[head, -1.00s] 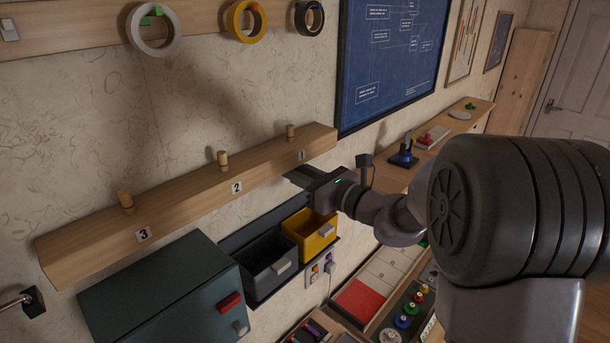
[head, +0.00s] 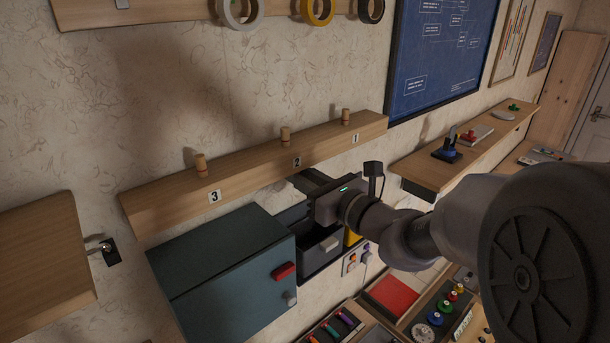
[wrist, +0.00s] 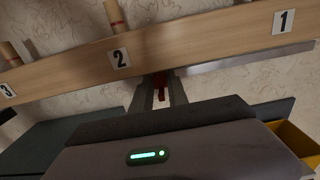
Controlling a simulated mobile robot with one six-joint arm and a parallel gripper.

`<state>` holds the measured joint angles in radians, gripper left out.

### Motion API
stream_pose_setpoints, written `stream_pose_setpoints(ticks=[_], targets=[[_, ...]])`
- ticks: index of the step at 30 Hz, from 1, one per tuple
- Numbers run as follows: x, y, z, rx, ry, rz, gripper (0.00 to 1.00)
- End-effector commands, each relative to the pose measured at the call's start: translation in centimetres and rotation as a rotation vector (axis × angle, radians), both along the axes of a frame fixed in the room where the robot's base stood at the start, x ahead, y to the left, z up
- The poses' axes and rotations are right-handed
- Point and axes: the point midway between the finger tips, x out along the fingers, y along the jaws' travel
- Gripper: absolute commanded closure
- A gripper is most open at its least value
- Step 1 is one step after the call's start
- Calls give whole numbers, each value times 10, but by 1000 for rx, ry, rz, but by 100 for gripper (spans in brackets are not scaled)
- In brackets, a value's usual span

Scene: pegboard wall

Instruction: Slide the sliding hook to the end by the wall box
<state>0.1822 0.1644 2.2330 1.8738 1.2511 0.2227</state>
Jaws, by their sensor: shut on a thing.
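The sliding hook (wrist: 160,88) shows in the wrist view as a small red piece under the peg shelf, near label 2. My gripper (wrist: 158,94) is shut on it, one dark finger on each side. A metal rail (wrist: 230,62) runs along the shelf's underside to the right of the hook. The wall box (head: 215,265) is a dark teal cabinet with a red handle, left of and below my gripper (head: 303,186) in the head view. There the hook is hidden by my gripper and the shelf.
The wooden peg shelf (head: 250,170) is directly above my gripper. A grey bin (head: 318,248) and a mostly hidden yellow bin (head: 352,237) hang below it. Another wooden block (head: 40,260) is at far left. A wooden shelf (head: 440,170) is on the right.

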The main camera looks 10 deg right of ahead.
Motion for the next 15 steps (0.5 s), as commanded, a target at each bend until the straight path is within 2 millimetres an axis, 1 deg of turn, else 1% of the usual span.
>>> stream_pose_setpoints(ticks=[4,5,6,8,15], targets=[[-1,1,-1,0,2,3,100],[-1,1,-1,0,2,4,76],[-1,1,-1,0,2,3,68],[-1,1,-1,0,2,3,58],[0,1,0,-1,1,2,58]])
